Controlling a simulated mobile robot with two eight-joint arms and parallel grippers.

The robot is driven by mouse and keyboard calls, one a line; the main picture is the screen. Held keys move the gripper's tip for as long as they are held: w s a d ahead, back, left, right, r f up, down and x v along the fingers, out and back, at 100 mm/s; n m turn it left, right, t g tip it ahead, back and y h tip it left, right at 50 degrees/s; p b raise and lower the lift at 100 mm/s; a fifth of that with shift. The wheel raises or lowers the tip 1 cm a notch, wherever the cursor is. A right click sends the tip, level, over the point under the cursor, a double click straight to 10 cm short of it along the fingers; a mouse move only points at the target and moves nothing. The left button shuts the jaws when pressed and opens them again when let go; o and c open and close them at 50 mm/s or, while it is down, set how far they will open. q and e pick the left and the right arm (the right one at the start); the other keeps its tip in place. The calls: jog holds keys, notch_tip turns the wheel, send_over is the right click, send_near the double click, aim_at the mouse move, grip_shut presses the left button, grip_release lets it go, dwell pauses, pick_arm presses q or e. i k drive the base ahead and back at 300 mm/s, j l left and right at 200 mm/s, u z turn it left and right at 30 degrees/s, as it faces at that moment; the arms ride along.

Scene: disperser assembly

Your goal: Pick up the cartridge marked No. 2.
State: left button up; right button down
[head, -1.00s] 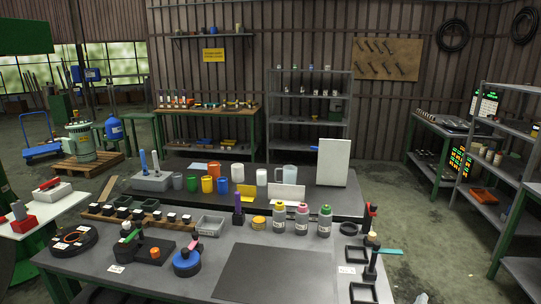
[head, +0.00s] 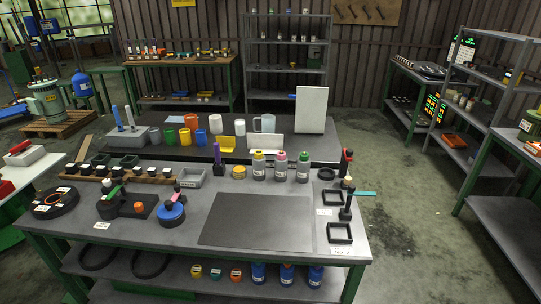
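I cannot pick out a cartridge marked No. 2; no number is legible at this size. On the lower shelf of the near table stand several blue cylinders with pale labels (head: 287,276) at the right, and small yellow, green and orange-topped pots (head: 215,274) left of them. On the tabletop, a wooden rack (head: 130,178) holds several small dark blocks with white tops. Three capped bottles (head: 281,167) stand at the back edge. Which of these is a cartridge, I cannot tell. Neither of my grippers is in view.
The near grey table (head: 190,236) has a bare dark mat (head: 258,222) in the middle. Black tools with coloured levers, such as the blue-based one (head: 172,213), stand at its left. Square black frames (head: 340,233) lie at its right. The floor to the right (head: 410,245) is clear.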

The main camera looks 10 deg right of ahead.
aim_at(281, 167)
jog(key=i+l+u, duration=0.25)
jog(key=i, duration=0.2)
jog(key=i+l+u, duration=0.2)
jog(key=i, duration=0.25)
